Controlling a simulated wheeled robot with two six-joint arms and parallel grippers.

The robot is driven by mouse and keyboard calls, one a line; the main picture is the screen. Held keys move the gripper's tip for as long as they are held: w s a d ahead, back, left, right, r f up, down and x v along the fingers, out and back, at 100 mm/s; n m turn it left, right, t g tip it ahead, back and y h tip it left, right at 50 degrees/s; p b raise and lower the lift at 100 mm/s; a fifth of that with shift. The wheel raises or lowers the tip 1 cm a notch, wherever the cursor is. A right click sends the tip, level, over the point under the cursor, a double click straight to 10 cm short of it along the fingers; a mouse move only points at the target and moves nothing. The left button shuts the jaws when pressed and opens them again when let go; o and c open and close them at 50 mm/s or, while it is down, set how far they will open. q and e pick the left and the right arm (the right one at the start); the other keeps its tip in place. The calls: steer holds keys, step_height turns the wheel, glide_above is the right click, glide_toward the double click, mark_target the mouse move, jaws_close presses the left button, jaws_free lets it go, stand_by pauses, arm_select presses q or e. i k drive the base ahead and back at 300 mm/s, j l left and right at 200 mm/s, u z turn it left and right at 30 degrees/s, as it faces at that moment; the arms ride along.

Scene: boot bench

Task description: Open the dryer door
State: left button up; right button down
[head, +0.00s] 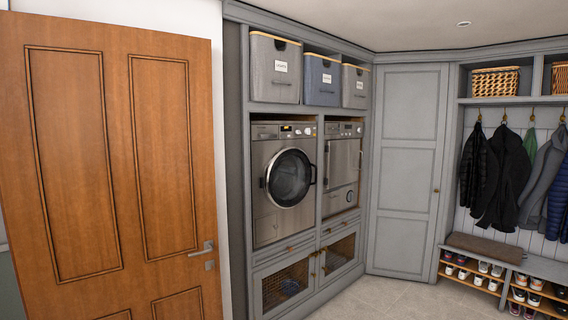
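Two steel machines stand side by side in a grey built-in cabinet. The left machine (268,222) has a round dark-glass door (289,178) with a curved handle at its right edge; the door is shut. The right machine (341,200) has a squarer flat front door (342,164) with a vertical bar handle near its left edge; it looks shut. I cannot read any label that tells which one is the dryer. Neither of my grippers is in view.
A wooden door (120,180) with a lever handle stands in the left foreground. Mesh-front lower cabinets (285,285) sit under the machines, and storage bins (322,80) above. A shoe bench (485,247) and coats are at right. Tiled floor (400,298) in front is clear.

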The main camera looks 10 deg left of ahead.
mark_target(343, 155)
steer(key=i+z, duration=0.15)
steer(key=i, duration=2.2)
steer(key=i+u, duration=0.1)
steer(key=i, duration=0.45)
steer(key=i+l, duration=0.15)
steer(key=i, duration=0.4)
steer(key=i+u, duration=0.15)
steer(key=i, duration=0.45)
steer(key=i+l+u, duration=0.1)
steer(key=i, duration=0.4)
steer(key=i+l, duration=0.3)
steer(key=i, duration=0.25)
steer(key=u, duration=0.05)
